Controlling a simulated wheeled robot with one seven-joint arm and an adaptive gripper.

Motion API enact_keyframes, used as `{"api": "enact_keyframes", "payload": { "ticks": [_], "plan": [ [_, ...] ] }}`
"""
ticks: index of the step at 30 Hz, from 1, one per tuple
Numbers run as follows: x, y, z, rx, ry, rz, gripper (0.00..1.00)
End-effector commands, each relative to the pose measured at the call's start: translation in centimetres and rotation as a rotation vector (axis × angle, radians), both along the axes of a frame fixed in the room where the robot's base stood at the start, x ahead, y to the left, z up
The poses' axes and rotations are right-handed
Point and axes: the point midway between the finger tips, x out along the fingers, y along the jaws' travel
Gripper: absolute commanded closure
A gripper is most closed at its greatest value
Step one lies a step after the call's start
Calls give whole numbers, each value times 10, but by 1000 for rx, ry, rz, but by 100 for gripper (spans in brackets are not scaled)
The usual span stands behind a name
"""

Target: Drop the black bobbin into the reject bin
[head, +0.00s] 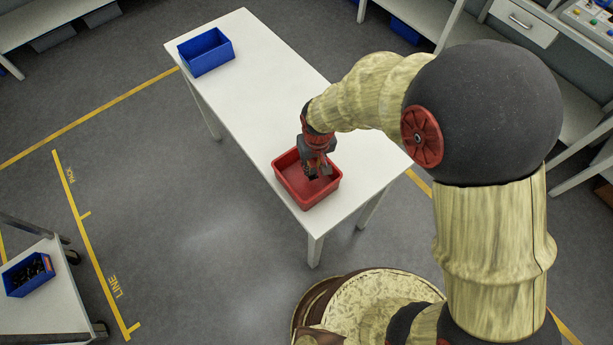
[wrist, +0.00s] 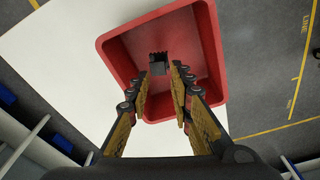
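The red bin (head: 318,198) stands near the close end of the white table; I take it as the reject bin. It also fills the middle of the wrist view (wrist: 212,40). My gripper (head: 315,171) points down into it. In the wrist view my gripper (wrist: 160,72) has its two fingers apart. A small black piece with a toothed edge, the black bobbin (wrist: 158,64), shows just beyond the fingertips, with a gap on each side. It appears inside the bin; whether it rests on the floor I cannot tell.
A blue bin (head: 206,53) stands at the far end of the white table (head: 262,85). Another blue bin (head: 28,274) with dark parts is on a cart at lower left. The table between the red and far blue bins is clear.

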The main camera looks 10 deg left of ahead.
Motion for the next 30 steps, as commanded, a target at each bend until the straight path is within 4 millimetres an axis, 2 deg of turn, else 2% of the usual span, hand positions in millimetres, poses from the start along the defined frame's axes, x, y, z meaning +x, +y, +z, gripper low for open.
{"api": "enact_keyframes", "payload": {
  "ticks": [7, 16, 19, 23, 30],
  "plan": [
    [0, 0, 0, 0, 0, 0, 62],
    [0, 0, 1, 0, 0, 0, 62],
    [0, 0, 6, 1, -1, 0, 62],
    [-1, -1, 25, 3, -4, 0, 62],
    [-7, -4, 73, 2, -3, 0, 62]
  ]
}}
